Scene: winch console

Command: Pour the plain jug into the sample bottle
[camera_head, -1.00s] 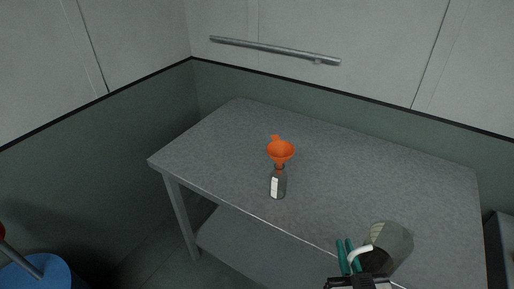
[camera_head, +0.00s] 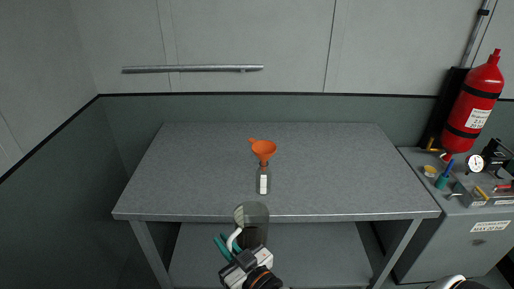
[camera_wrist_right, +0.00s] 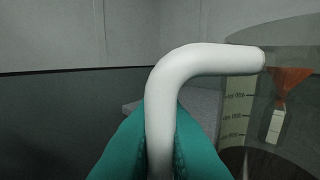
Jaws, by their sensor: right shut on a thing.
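The sample bottle (camera_head: 263,184), dark with a white label, stands upright on the table. An orange funnel (camera_head: 263,149) sits in its mouth. The plain jug (camera_head: 252,213) is clear with a white handle and a dark lower part; it looks roughly upright, at the table's front edge in the head view. My right gripper (camera_head: 228,242), with teal fingers, is shut on the jug's handle (camera_wrist_right: 190,72). In the right wrist view the jug wall (camera_wrist_right: 237,105) shows a scale, and the funnel (camera_wrist_right: 290,84) and bottle (camera_wrist_right: 275,128) appear through it. My left gripper is not in view.
The grey table (camera_head: 180,185) is otherwise bare, with a lower shelf (camera_head: 300,250). A cabinet (camera_head: 480,240) at the right carries a gauge (camera_head: 475,163) and small tools. A red extinguisher (camera_head: 474,108) hangs above it. A rail (camera_head: 190,69) runs along the back wall.

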